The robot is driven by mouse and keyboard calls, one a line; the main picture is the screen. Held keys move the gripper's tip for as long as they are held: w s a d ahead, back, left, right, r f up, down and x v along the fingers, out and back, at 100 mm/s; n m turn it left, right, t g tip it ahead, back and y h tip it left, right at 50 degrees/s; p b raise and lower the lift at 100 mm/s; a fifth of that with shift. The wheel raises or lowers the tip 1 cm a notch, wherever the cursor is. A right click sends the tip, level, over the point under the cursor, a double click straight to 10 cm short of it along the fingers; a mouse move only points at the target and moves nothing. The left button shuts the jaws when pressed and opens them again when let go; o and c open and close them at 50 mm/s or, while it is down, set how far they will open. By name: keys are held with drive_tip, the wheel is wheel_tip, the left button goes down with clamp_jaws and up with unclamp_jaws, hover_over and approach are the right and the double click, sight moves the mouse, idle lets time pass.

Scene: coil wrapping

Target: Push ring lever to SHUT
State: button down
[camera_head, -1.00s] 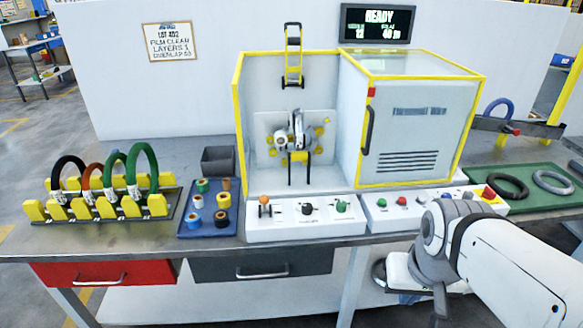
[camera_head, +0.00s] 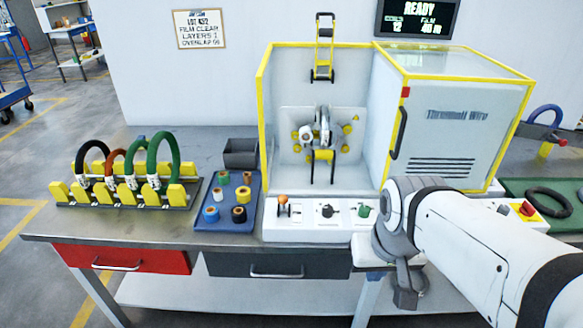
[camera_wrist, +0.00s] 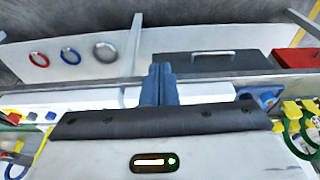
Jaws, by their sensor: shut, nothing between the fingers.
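The lever with an orange ball knob (camera_head: 283,199) stands upright at the left of the white control panel (camera_head: 306,234) below the wrapping machine. Its labels are too small to read. The machine's grey ring head (camera_head: 322,128) sits in the open yellow-edged bay; I cannot tell whether the ring is open or shut. My gripper's blue fingers (camera_wrist: 158,84) are together and empty in the wrist view, over the bench's front edge. In the head view my arm comes in from the right, its end low in front of the bench, right of the lever. The fingers cannot be made out there.
A black knob (camera_head: 326,211) and a green knob (camera_head: 363,210) stand right of the lever. A blue tray (camera_head: 249,211) of spools lies left of the panel. A coil rack (camera_head: 125,196) is further left.

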drive_tip(key=a+f+m+g+y+b, duration=0.4)
drive_tip(key=a+f+m+y+b, duration=0.7)
drive_tip(key=m, duration=0.6)
drive_tip(key=w+d+f+m+t+y+b, duration=0.1)
drive_tip(key=w+d+m+t+y+b, duration=0.1)
drive_tip(key=w+m+t, duration=0.4)
drive_tip(key=w+d+f+m+t+y+b, duration=0.1)
drive_tip(key=w+d+m+t+y+b, duration=0.2)
drive_tip(key=w+m, duration=0.7)
drive_tip(key=m+t+b, duration=0.2)
drive_tip(key=m+t, duration=0.2)
drive_tip(key=m, duration=0.3)
drive_tip(key=shift+f+m, duration=0.3)
